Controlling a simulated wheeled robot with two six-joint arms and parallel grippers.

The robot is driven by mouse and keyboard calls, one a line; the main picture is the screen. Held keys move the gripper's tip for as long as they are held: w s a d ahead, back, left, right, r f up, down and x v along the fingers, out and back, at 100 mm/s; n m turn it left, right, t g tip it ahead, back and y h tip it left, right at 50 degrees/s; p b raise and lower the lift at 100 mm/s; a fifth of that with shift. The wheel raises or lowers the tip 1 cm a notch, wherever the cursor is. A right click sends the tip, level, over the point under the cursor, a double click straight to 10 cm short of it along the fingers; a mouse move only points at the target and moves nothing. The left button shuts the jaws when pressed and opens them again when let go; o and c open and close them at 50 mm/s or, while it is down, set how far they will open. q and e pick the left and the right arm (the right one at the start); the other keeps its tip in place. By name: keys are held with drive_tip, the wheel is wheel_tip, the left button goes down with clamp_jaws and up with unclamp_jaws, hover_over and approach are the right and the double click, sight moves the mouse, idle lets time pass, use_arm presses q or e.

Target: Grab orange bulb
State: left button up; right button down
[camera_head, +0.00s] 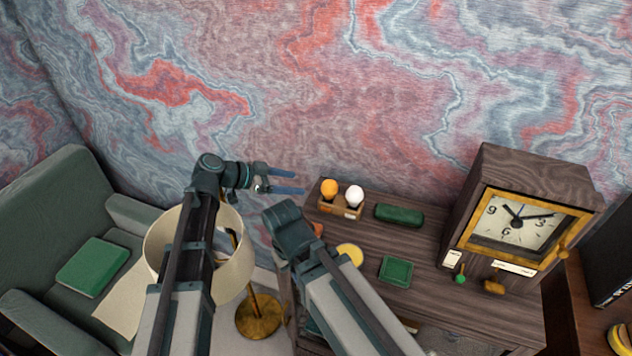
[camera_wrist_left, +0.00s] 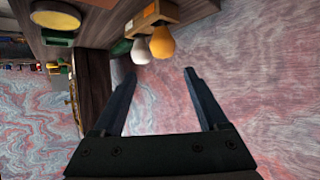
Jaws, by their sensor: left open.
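The orange bulb (camera_head: 329,188) stands next to a white bulb (camera_head: 354,195) in a small wooden holder (camera_head: 340,211) at the back left of the desk. My left gripper (camera_head: 303,183) is open and empty, to the left of the orange bulb and apart from it, pointing toward it. In the left wrist view the orange bulb (camera_wrist_left: 162,42) hangs beyond the open fingers, roughly between their lines, with the white bulb (camera_wrist_left: 141,51) to its left. My right arm reaches over the desk's left edge; its fingers cannot be made out.
A large clock (camera_head: 517,222) stands at the right of the desk. A green case (camera_head: 399,215), a green square item (camera_head: 396,271) and a yellow disc (camera_head: 350,254) lie on the desktop. A lamp with a pale shade (camera_head: 234,262) stands by my left arm, near a green armchair (camera_head: 50,215).

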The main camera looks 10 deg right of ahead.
sight(326, 183)
use_arm(q)
drive_tip(key=b+x, duration=0.4)
drive_tip(key=x, duration=0.3)
drive_tip(key=shift+w+d+f, duration=0.1)
drive_tip(key=shift+w+f, duration=0.05)
drive_tip(key=shift+f, duration=0.05)
drive_tip(key=shift+d+f, duration=0.15)
drive_tip(key=shift+d, duration=0.35)
drive_tip(key=x, duration=0.1)
drive_tip(key=b+x, duration=0.1)
drive_tip(key=x, duration=0.1)
drive_tip(key=b+x, duration=0.1)
drive_tip(key=x, duration=0.1)
drive_tip(key=shift+w+d, duration=0.15)
drive_tip(key=shift+w, duration=0.1)
drive_tip(key=shift+r, duration=0.25)
drive_tip(key=c, duration=1.1)
